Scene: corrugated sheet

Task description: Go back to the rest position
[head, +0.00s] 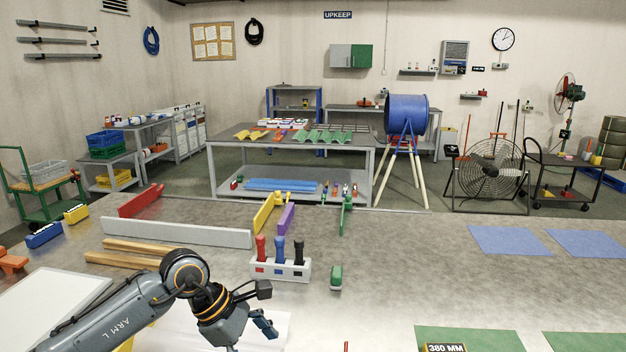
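My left arm comes in from the lower left over the near part of the metal bench (400,280). My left gripper (266,307) hangs in front of a white holder (280,272) with red, blue and black-handled tools. Its two fingers are apart, and I see nothing between them. A white sheet (280,328) lies partly hidden beneath the gripper. My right gripper is not in view.
Wooden bars (150,247) and a long grey bar (178,232) lie left of the holder. A green block (336,278) stands to its right. Green mats (470,340) lie at the near right and blue mats (510,240) farther back. The bench between them is clear.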

